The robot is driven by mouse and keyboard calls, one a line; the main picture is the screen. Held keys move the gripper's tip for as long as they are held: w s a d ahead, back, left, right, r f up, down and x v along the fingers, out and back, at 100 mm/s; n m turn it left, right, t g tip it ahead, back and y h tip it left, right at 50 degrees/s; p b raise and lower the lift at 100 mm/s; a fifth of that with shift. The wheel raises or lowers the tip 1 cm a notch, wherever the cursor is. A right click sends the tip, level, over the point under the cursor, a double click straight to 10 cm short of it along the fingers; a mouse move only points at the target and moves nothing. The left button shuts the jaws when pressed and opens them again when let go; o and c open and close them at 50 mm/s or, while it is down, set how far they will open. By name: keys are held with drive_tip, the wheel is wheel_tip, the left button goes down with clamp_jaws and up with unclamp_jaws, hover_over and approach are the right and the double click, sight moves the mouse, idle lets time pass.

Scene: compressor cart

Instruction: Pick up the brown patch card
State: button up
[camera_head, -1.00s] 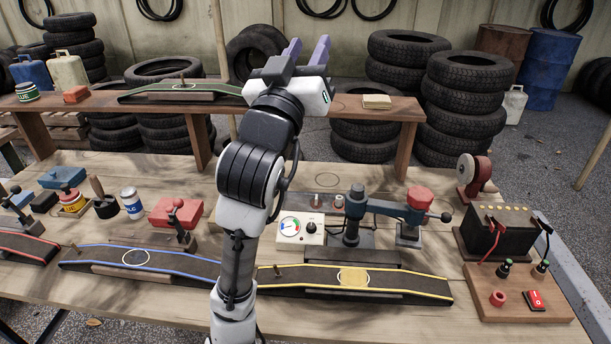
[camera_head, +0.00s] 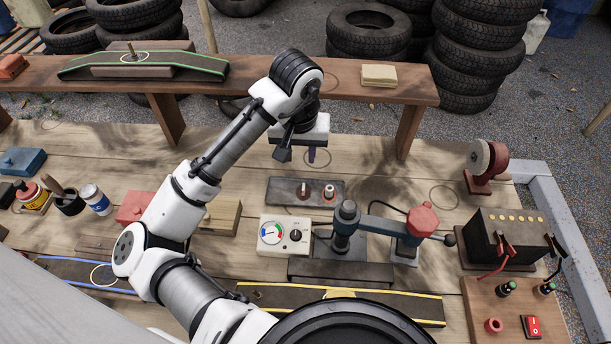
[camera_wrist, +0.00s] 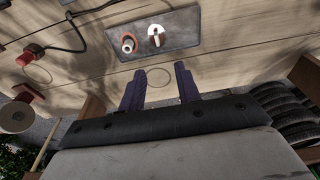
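I cannot pick out a clearly brown patch card. The closest in look is a tan square pad or stack of cards (camera_head: 379,76) on the raised wooden shelf, right of a drawn circle. A tan round patch (camera_head: 340,293) shows partly on the yellow-edged strip (camera_head: 400,306) at the front, with my arm near it. My gripper (camera_head: 302,156) points down over the table, between the shelf and the dark plate. In the wrist view my gripper (camera_wrist: 159,88) has its purple fingers apart, with nothing between them but bare table and a drawn circle.
A dark plate (camera_head: 270,190) with two small fittings lies near my gripper. A gauge box (camera_head: 284,236) and a blue clamp press with a red knob (camera_head: 421,219) stand in front. The raised shelf (camera_head: 240,86) is behind. A battery (camera_head: 505,238) stands right.

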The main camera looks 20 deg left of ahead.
hover_over(303, 187)
drive_tip(key=f, duration=0.8)
drive_tip(key=shift+s, duration=0.35)
drive_tip(key=shift+w+f, duration=0.15)
drive_tip(key=shift+f, duration=1.2)
drive_tip(key=shift+w+f, duration=0.15)
drive_tip(key=shift+f, duration=1.15)
clamp_jaws()
